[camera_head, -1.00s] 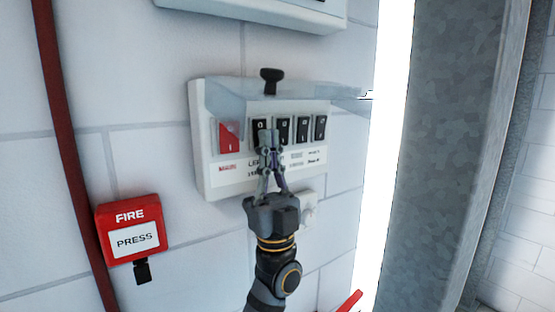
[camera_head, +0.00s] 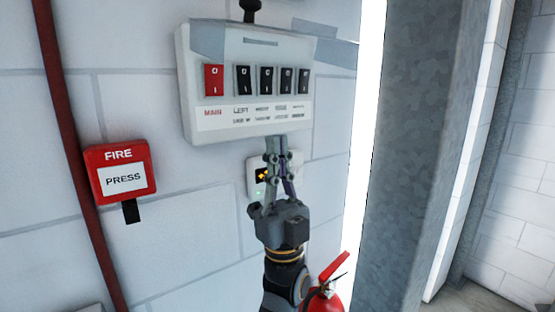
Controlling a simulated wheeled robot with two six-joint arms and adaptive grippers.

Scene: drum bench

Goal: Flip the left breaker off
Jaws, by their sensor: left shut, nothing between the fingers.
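The left breaker (camera_head: 243,80) is a black rocker switch above the printed word LEFT, just right of the red MAIN switch (camera_head: 214,80). I cannot tell surely which way its rocker is tilted. My left gripper (camera_head: 277,142) is shut and empty, with its fingertips pointing up at the panel's lower edge, below and right of the left breaker. It appears clear of the switches. My right gripper is not in view.
Several other black breakers, one of them here (camera_head: 267,80), stand to the right. A wall socket (camera_head: 255,163) is partly hidden behind my left gripper. A red fire call box (camera_head: 121,172) is at the left, a red extinguisher (camera_head: 325,301) at the bottom, a metal column (camera_head: 410,150) at the right.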

